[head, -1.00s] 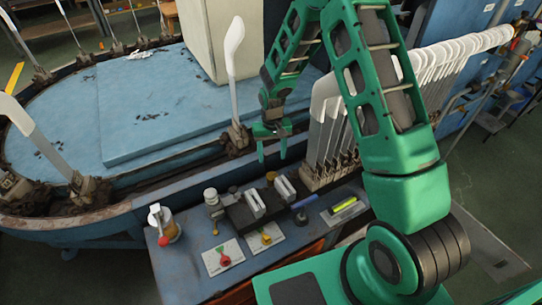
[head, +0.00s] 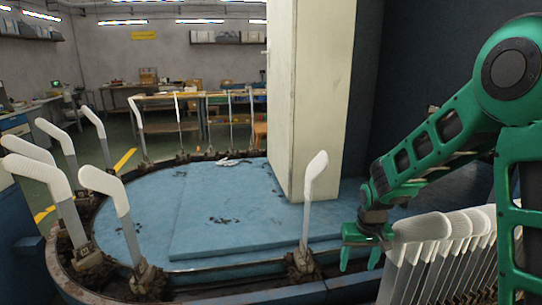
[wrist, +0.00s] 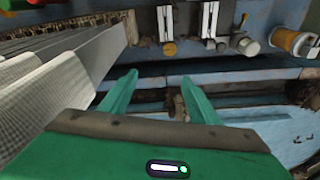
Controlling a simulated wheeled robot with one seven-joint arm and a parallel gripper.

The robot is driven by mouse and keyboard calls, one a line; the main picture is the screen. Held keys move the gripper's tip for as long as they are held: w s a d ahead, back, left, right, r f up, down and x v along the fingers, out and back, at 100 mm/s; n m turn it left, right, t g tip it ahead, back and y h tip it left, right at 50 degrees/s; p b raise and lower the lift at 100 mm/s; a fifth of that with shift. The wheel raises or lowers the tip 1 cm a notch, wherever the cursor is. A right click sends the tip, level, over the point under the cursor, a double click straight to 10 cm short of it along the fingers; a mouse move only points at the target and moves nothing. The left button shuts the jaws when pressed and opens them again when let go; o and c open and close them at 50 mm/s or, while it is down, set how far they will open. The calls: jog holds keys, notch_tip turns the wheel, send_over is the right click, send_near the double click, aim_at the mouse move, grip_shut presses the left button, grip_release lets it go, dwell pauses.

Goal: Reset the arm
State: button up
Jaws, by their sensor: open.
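My green gripper (head: 359,262) is open and empty, with its fingers pointing down. It hangs between an upright board in a white sock (head: 316,180) on its left and a row of boards in white socks (head: 462,224) on its right. It is apart from the upright board; in the head view it overlaps the edge of the row. In the wrist view the gripper (wrist: 158,78) has its two fingers spread with nothing held between them. The row of boards (wrist: 70,75) is close on the left there.
A blue oval platform (head: 215,210) is ringed by a track with several socked boards (head: 107,186). A tall cream cabinet (head: 318,90) stands on it.

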jog(key=s+d+r+t, duration=0.1)
jog(key=s+d+r, duration=0.1)
jog(key=s+r, duration=0.6)
jog(key=s+d+r+t, duration=0.2)
jog(key=s+r, duration=0.5)
jog(key=r, duration=0.1)
jog(key=s+d+f+m+g, duration=0.1)
jog(key=s+d+m+g, duration=0.1)
jog(key=s+d, duration=0.3)
jog(key=s+d+f+m+g, duration=0.1)
jog(key=s+d, duration=0.5)
jog(key=s, duration=0.6)
jog(key=m+g, duration=0.1)
jog(key=m, duration=0.1)
jog(key=shift+s+m+g, duration=0.4)
jog(key=shift+w+f, duration=0.3)
jog(key=shift+w, duration=0.35)
